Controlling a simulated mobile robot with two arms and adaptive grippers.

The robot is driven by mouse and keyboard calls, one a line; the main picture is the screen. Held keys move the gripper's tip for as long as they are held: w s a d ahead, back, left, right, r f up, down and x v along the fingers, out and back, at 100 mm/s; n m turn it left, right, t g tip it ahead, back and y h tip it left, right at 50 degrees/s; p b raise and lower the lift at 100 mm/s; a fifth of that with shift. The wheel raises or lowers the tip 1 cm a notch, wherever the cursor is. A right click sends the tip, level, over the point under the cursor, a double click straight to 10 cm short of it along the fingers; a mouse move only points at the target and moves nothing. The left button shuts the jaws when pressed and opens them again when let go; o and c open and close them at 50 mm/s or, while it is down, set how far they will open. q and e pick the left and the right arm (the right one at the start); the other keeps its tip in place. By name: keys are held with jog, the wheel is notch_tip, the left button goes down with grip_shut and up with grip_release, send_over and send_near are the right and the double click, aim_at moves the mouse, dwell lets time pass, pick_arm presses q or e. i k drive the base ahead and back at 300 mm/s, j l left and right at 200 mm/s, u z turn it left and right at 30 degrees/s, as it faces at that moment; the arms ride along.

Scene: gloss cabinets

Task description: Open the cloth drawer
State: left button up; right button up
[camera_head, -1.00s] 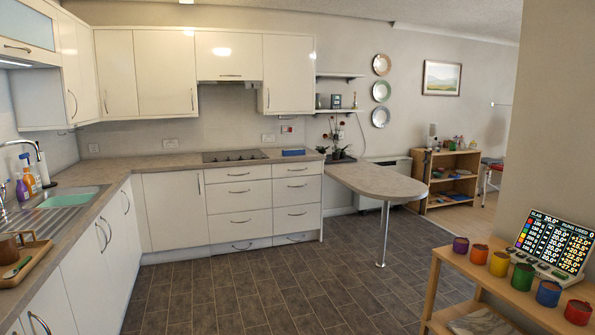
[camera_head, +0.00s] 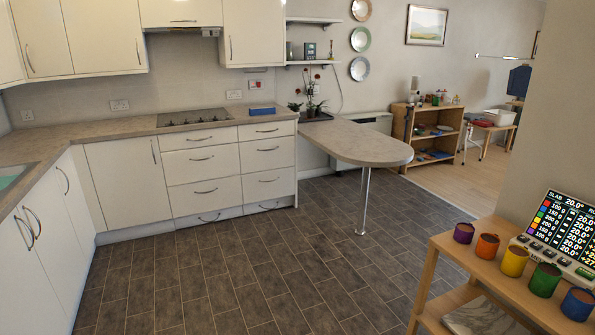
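Two stacks of white drawers with curved metal handles stand under the worktop along the back wall. The left stack (camera_head: 203,171) lies below the hob, and the right stack (camera_head: 268,169) is beside it, close to the rounded counter end. All these drawer fronts look shut. I cannot tell from the fronts which one is the cloth drawer, and no cloth shows. Neither of my grippers is in view.
The tiled floor (camera_head: 230,270) in front of the drawers is clear. A rounded peninsula counter (camera_head: 360,142) on a metal leg (camera_head: 363,200) juts out right of the drawers. A wooden shelf unit (camera_head: 500,275) with coloured pots stands at the near right.

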aim_at(262, 130)
jog(key=i, duration=4.8)
